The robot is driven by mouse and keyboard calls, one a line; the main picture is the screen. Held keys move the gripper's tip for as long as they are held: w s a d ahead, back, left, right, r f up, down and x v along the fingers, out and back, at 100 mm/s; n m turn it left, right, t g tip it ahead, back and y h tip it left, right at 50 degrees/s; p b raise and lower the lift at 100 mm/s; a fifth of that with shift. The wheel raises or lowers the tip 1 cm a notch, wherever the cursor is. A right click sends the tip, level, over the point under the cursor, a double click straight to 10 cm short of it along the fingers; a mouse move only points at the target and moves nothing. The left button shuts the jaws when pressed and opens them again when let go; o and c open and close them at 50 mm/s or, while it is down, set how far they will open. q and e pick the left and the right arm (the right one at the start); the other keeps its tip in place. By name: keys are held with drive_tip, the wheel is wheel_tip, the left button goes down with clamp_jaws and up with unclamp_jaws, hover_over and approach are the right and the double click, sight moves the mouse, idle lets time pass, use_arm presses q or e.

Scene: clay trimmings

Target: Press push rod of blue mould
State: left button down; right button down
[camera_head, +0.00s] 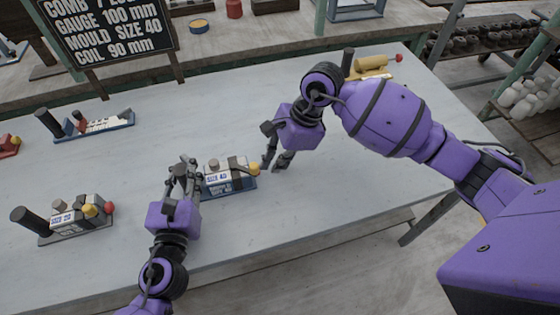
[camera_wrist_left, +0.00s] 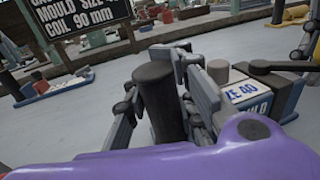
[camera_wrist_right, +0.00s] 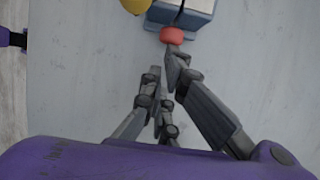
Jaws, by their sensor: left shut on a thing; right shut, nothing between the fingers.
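The blue mould (camera_head: 228,188), with a white label reading size 40, lies on the table between my grippers. My left gripper (camera_head: 184,168) is shut on its upright dark handle (camera_wrist_left: 160,100) at the left end. My right gripper (camera_head: 272,165) is shut and empty at the mould's right end. In the right wrist view, the red push rod knob (camera_wrist_right: 171,35) sticks out of the blue body (camera_wrist_right: 188,15), and my fingertips are right at it; I cannot tell whether they touch. The knob is hidden in the head view. A yellow knob (camera_head: 254,168) sits beside that end.
A grey mould (camera_head: 70,222) stands at the front left, and another blue-based mould (camera_head: 95,126) at the back left. A mould with a yellow cylinder (camera_head: 370,65) stands at the back right. A black sign (camera_head: 108,35) stands behind. The table's right part (camera_head: 385,165) is clear.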

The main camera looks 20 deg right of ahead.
use_arm(q)
drive_tip(key=shift+s+f, duration=0.1)
drive_tip(key=shift+f, duration=0.3)
use_arm(e)
drive_tip(key=d, duration=0.4)
drive_tip(key=shift+d, duration=0.35)
drive_tip(key=v, duration=0.9)
drive_tip(key=shift+r, duration=0.5)
drive_tip(key=shift+s+a, duration=0.1)
drive_tip(key=shift+a, duration=0.05)
use_arm(q)
drive_tip(key=c, duration=1.8)
unclamp_jaws()
drive_tip(key=shift+c, duration=0.2)
drive_tip(key=o, duration=0.5)
drive_tip(key=shift+r, duration=0.15)
drive_tip(key=shift+c, duration=0.2)
drive_tip(key=shift+r, duration=0.1)
